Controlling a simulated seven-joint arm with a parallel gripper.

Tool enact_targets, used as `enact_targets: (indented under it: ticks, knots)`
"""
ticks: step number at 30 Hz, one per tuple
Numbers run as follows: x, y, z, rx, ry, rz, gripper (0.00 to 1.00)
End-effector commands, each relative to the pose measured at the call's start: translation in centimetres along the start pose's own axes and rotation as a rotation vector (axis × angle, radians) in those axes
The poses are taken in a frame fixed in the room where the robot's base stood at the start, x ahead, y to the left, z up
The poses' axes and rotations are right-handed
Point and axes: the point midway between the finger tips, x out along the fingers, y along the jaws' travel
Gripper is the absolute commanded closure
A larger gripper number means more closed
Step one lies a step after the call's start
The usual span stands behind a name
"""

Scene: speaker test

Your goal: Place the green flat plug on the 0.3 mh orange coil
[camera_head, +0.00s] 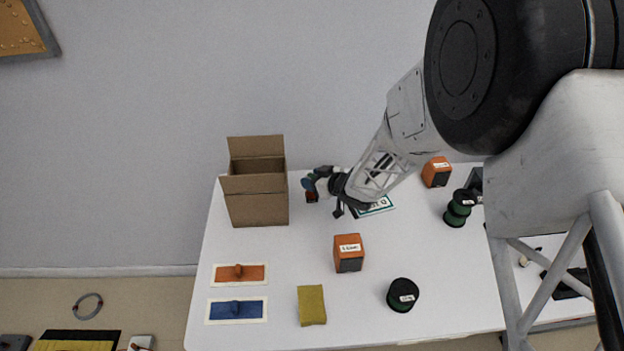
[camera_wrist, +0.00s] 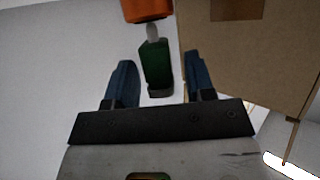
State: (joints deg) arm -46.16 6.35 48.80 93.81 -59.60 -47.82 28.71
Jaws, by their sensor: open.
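In the wrist view a dark green block with a pale neck (camera_wrist: 157,68), seemingly the green flat plug, lies between the fingers of my gripper (camera_wrist: 160,64), with gaps on both sides. My gripper is open and holds nothing. An orange body (camera_wrist: 147,9) sits just beyond the neck. In the head view my gripper (camera_head: 309,183) is beside the cardboard box, above a small dark and orange thing (camera_head: 312,196). An orange coil (camera_head: 348,253) with a white label stands mid-table, and another orange coil (camera_head: 437,172) stands at the back right. I cannot read their values surely.
The open cardboard box (camera_head: 257,198) stands close left of my gripper. A white-and-green card (camera_head: 374,207) lies under my arm. Dark green spools (camera_head: 459,208) (camera_head: 403,295) stand to the right. Orange (camera_head: 254,273) and blue (camera_head: 250,310) plates and a yellow block (camera_head: 312,305) lie in front.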

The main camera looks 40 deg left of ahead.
Motion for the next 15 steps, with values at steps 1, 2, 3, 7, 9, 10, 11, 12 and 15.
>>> enact_targets:
  ticks: [1, 2, 3, 7, 9, 10, 11, 12, 15]
  knots:
    - [-0.5, 0.0, -0.1, 0.000, 0.000, 0.001, 0.51]
    - [-0.8, 0.0, 0.0, 0.000, 0.000, 0.001, 0.51]
    - [-1.2, 0.0, 0.0, 0.001, 0.000, 0.001, 0.51]
    - [-3.1, 0.1, 0.0, 0.001, 0.001, 0.001, 0.51]
    - [-4.2, 0.1, -0.1, 0.001, 0.001, 0.001, 0.51]
    - [-4.7, 0.1, -0.1, 0.001, 0.001, 0.001, 0.51]
    - [-5.2, 0.1, 0.0, 0.001, 0.000, 0.001, 0.51]
    - [-5.9, 0.1, 0.0, 0.001, 0.000, 0.002, 0.51]
    - [-7.5, 0.1, -0.1, 0.000, 0.000, 0.001, 0.51]
